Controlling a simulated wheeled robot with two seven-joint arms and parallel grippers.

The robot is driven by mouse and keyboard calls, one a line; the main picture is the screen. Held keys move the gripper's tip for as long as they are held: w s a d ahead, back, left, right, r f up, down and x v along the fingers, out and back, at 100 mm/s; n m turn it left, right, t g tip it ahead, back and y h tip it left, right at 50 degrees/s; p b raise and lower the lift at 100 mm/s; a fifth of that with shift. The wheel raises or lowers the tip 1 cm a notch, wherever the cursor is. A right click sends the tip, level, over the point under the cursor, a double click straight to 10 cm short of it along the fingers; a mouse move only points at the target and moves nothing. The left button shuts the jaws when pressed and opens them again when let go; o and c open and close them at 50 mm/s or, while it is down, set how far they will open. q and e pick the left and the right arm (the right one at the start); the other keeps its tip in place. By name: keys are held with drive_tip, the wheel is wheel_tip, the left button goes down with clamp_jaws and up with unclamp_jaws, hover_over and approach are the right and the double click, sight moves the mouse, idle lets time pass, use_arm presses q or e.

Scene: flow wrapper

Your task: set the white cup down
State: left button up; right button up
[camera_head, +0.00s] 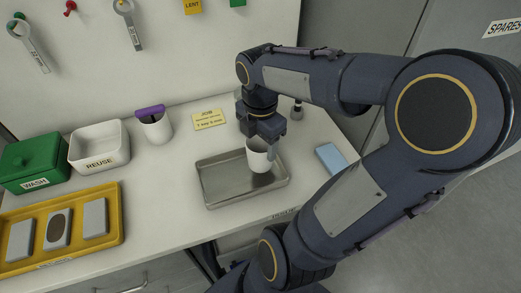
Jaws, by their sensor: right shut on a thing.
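A white cup (259,158) is upright at the right part of a grey metal tray (219,190) on the table. My right gripper (262,143) comes down from above and is shut on the cup's rim. The cup's base appears at or just above the tray floor; I cannot tell if it touches. My left gripper does not show in the head view.
A second white cup (155,127) with a purple item stands behind and left. A white REUSE bin (99,146), green WASH box (34,165) and yellow tray (118,232) with grey blocks are at left. A blue block (331,158) lies right of the metal tray.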

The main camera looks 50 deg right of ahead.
sight(261, 151)
drive_tip(key=shift+w+d+f, duration=0.1)
drive_tip(key=shift+d+f, duration=0.05)
drive_tip(key=shift+f, duration=0.8)
drive_tip(key=shift+w+d+f, duration=0.1)
drive_tip(key=shift+f, duration=0.8)
drive_tip(key=shift+b, duration=0.3)
drive_tip(key=shift+f, duration=0.2)
drive_tip(key=o, duration=0.9)
drive_tip(key=shift+o, duration=0.2)
drive_tip(key=shift+r, duration=0.15)
